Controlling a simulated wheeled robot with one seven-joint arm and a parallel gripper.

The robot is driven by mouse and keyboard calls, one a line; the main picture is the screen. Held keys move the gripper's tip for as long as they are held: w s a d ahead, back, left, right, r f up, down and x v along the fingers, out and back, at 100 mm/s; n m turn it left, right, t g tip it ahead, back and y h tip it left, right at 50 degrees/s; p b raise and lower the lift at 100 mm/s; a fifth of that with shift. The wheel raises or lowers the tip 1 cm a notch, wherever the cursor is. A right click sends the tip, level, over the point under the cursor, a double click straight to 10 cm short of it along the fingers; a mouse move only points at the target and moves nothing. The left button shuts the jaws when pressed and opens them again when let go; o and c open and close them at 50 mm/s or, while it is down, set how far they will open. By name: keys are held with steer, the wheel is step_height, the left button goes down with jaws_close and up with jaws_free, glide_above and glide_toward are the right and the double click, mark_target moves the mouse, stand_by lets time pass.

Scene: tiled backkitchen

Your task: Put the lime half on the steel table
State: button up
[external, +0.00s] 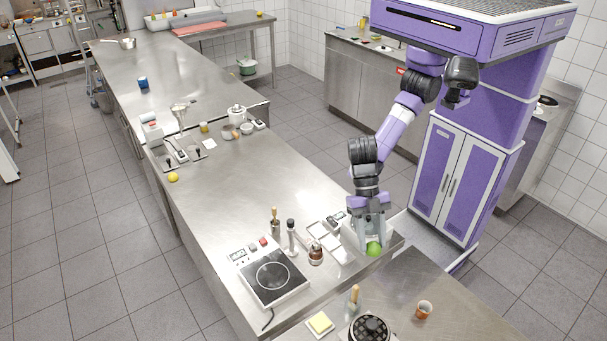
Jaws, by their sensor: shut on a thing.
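The lime half (374,250) shows as a small green shape at the tips of my gripper (373,240). My gripper points down and is shut on it; the fingers hide its upper part. Both are over the near right end of the long steel table (235,190), beside a white container (351,238). I cannot tell whether the lime half touches anything below it. A second steel surface (455,310) stands at the front right. Another steel table (233,34) stands at the back.
An induction hob (272,277), a pepper mill (291,237), a small jar (315,253) and a white scale (330,246) are left of my gripper. A yellow fruit (173,177) lies at the table's left edge. The table's middle is mostly clear.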

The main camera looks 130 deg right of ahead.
mark_target(381, 291)
steer(key=s+a+n+g, duration=0.2)
steer(key=n, duration=0.1)
steer(key=s+a+n, duration=0.1)
steer(key=n, duration=0.1)
steer(key=shift+s+r+g, duration=0.15)
steer(key=shift+r+g, duration=0.2)
steer(key=shift+g, duration=0.05)
step_height(381, 291, down, 20)
steer(key=shift+d+f+p, duration=0.1)
steer(key=shift+p, duration=1.05)
steer(key=shift+f, duration=0.15)
steer(key=o, duration=1.3)
steer(key=shift+o, duration=0.2)
